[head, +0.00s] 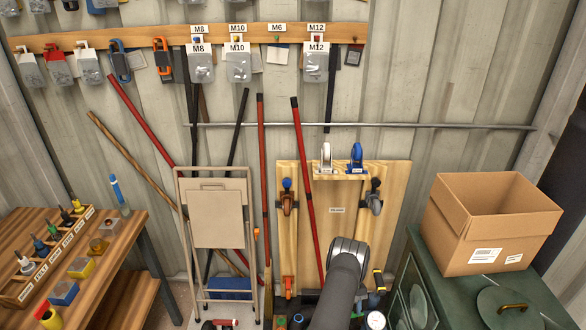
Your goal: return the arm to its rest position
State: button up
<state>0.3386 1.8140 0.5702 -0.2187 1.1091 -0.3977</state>
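My own grey arm rises from the bottom edge, just right of the middle in the head view. Its rounded joint stands in front of the lower part of a wooden tool board (380,225). Only this stretch of the arm shows. My gripper is not in view, so I cannot see whether it is open or holding anything.
A wooden bench (105,245) with a bottle rack stands at left. A folded step stool (218,215) and several long handles lean on the wall. An open cardboard box (490,225) sits on a green cabinet (445,290) at right. Bagged parts hang from a wooden rail (262,36).

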dwell(0.3)
jog(key=shift+w+r, duration=0.15)
jog(key=shift+r, duration=0.05)
jog(key=v, duration=1.7)
jog(key=x, duration=1.7)
jog(key=shift+s+f, duration=0.2)
jog(key=shift+s, duration=0.05)
jog(key=n, duration=0.1)
jog(key=s+n+h, duration=0.1)
jog(key=shift+n, duration=0.3)
jog(key=v, duration=1.7)
jog(key=s+d+r+m+t, duration=0.1)
jog(key=s+d+r+m, duration=0.1)
jog(key=r+m, duration=0.3)
jog(key=s+d+r+m+t+h, duration=0.1)
jog(key=r+m, duration=0.4)
jog(key=r, duration=0.7)
jog(key=shift+s+d+r+t, duration=0.15)
jog(key=shift+s+d+t, duration=0.55)
jog(key=shift+d, duration=0.4)
